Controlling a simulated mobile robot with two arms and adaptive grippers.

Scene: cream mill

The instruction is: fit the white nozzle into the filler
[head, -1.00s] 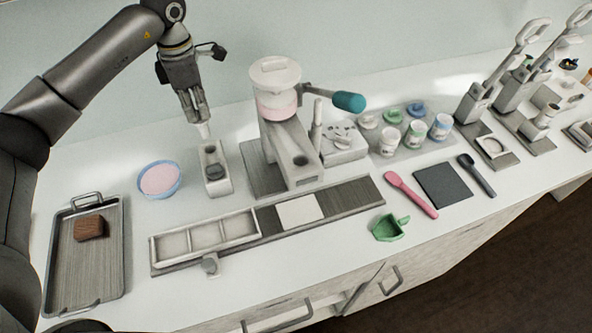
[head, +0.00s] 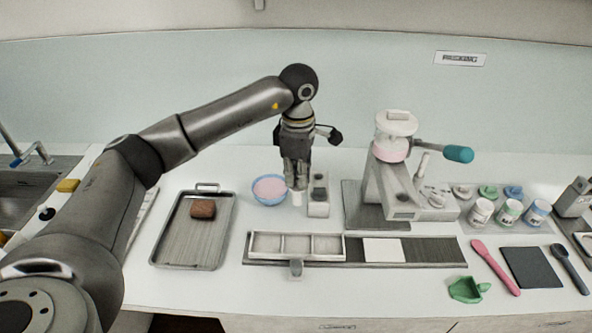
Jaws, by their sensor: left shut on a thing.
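My left gripper (head: 297,186) points down between the blue bowl and the small grey block. It is shut on the white nozzle (head: 297,199), and only the nozzle's lower end shows below the fingers. The filler (head: 375,188) stands to the right, with a white lid, a pink-filled hopper (head: 392,150) and a teal-ended handle (head: 458,153). The nozzle is apart from the filler. I cannot make out the filler's nozzle seat. My right gripper is not in view.
The small grey block (head: 318,208) stands close right of the nozzle. The blue bowl (head: 269,199) of pink cream is just left. A three-part tray (head: 297,258) lies in front. Several lidded cups stand right of the filler. A metal tray (head: 185,250) with a brown block lies left.

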